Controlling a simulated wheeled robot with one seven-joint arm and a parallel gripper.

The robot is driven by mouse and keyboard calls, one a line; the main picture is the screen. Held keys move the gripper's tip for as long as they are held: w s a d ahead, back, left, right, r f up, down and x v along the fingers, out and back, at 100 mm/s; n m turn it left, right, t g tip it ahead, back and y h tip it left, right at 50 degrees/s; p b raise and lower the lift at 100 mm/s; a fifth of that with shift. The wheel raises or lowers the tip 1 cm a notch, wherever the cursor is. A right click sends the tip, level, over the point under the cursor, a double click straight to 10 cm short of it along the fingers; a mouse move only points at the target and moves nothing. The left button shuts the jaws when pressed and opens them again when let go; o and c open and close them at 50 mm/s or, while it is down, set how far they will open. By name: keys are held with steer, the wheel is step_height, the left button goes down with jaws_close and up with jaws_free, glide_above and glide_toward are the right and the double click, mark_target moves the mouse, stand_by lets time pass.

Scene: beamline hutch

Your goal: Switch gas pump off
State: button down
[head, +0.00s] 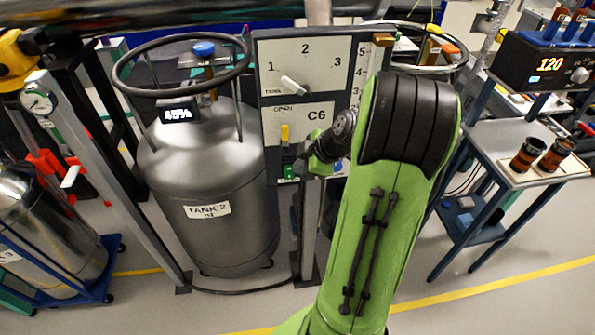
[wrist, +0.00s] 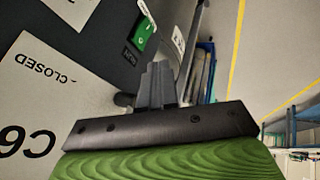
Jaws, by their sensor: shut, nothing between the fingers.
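A control panel (head: 266,65) stands in the middle of the head view. It carries a knob (head: 295,85) marked 1, 2, 3 and a yellow lever (head: 285,133) on the plate marked C6. A green switch (wrist: 147,28) with a small dark label (wrist: 130,54) sits on the panel in the wrist view. My gripper (wrist: 158,68) is shut and empty, its fingertips close to the green switch. I cannot tell whether they touch it. In the head view my arm covers the panel's lower right part, and my gripper is at its lower edge.
A steel tank (head: 210,165) labelled TANK 2, with a ring handle (head: 125,85) on top, stands left of the panel. The floor at lower right (head: 520,240) is clear.

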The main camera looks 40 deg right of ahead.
steer(key=v, duration=0.5)
steer(key=shift+d+r+p, duration=0.15)
steer(key=shift+r+p, duration=0.2)
steer(key=shift+p, duration=0.05)
